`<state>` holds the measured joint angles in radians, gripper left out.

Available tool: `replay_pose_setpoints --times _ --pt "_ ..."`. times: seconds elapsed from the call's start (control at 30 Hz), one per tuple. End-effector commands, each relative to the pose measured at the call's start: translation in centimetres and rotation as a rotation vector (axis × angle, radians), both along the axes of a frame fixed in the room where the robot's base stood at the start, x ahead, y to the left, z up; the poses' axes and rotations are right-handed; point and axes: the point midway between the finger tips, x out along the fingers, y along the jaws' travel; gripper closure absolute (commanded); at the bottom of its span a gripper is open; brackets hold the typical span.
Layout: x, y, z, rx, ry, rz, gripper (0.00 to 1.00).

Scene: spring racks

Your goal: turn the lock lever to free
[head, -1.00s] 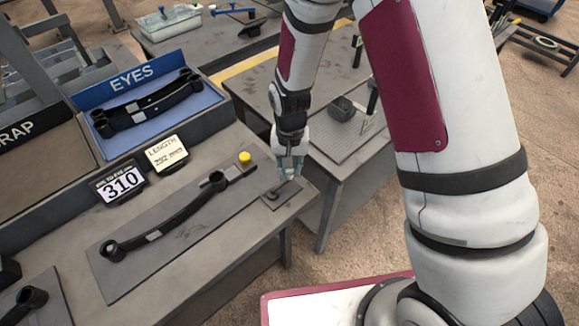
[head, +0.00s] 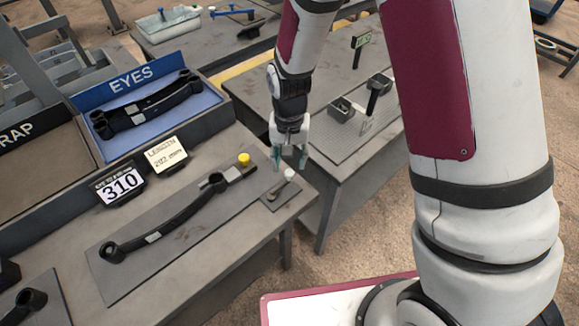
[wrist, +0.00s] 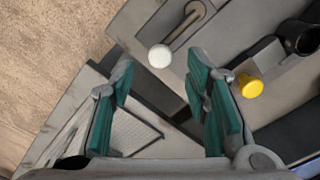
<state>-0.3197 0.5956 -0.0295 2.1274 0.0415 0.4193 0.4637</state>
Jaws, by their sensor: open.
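The lock lever is a short bar with a white knob (head: 289,174) on a small grey plate at the right end of the near bench. In the wrist view the lever bar (wrist: 184,28) runs from a round pivot at the top down to the white knob (wrist: 160,56). My gripper (head: 290,158) is open and empty, just above and behind the knob in the head view. In the wrist view its green-padded fingers (wrist: 163,88) are spread, with the knob beyond them. I see no contact.
A black spring leaf (head: 165,224) lies on a plate left of the lever, with a yellow knob (head: 244,159) at its end. A blue EYES tray (head: 168,127), a 310 sign (head: 121,186) and a length card (head: 165,154) stand behind. Another bench (head: 330,195) stands right.

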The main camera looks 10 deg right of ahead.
Motion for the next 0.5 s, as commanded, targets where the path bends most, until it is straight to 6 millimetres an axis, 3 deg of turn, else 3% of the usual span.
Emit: replay_pose_setpoints --times 0.2,0.5 --pt "0.1 0.0 4.5 0.001 -0.003 0.0 0.57" --pt "0.0 0.0 7.5 0.0 0.0 -0.001 0.57"
